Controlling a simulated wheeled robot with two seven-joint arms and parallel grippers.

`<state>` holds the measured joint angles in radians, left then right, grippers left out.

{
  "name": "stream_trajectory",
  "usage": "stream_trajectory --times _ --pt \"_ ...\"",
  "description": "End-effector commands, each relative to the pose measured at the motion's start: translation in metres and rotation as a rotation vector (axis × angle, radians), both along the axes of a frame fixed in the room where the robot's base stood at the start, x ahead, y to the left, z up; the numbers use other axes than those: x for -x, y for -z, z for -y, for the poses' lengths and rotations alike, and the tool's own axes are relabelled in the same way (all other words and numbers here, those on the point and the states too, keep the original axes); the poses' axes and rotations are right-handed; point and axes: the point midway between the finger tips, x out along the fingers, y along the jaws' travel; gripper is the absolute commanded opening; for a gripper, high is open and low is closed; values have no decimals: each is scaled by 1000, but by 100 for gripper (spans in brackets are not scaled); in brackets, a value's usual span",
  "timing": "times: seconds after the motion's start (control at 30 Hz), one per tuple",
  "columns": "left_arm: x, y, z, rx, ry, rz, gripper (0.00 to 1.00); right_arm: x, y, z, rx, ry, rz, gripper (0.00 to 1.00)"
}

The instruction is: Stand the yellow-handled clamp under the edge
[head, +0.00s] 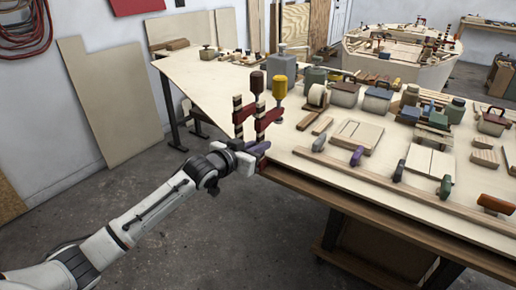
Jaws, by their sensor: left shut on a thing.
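The yellow-handled clamp (279,88) is upright at the near left edge of the workbench, handle at the top, with a red jaw and a striped bar. A similar clamp with a brown handle (257,82) stands upright just left of it, and the two overlap in the head view. My left gripper (258,151) is at the bench edge, shut around the lower part of the yellow-handled clamp's bar. The exact contact is partly hidden. I cannot tell whether the clamp's foot touches the bench. My right gripper is out of view.
The workbench (345,182) carries a long wooden strip (375,182) along its front, with small coloured-handled clamps on it. Boxes, blocks and tins crowd its right and back. The bench top's far left is mostly clear. Open floor (200,235) lies in front.

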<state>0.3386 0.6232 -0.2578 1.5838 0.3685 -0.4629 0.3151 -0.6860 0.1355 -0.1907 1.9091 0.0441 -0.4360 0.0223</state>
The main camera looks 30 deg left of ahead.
Motion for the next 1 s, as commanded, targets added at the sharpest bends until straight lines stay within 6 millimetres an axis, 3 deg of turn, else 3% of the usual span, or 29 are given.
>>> stream_trajectory --times 0.9,0.93,1.0 --pt "-2 -4 0 0 1 7 0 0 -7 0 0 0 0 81" --pt "-2 -4 0 0 1 7 14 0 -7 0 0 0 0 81" --pt "-2 -3 0 0 0 6 26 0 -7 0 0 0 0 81"
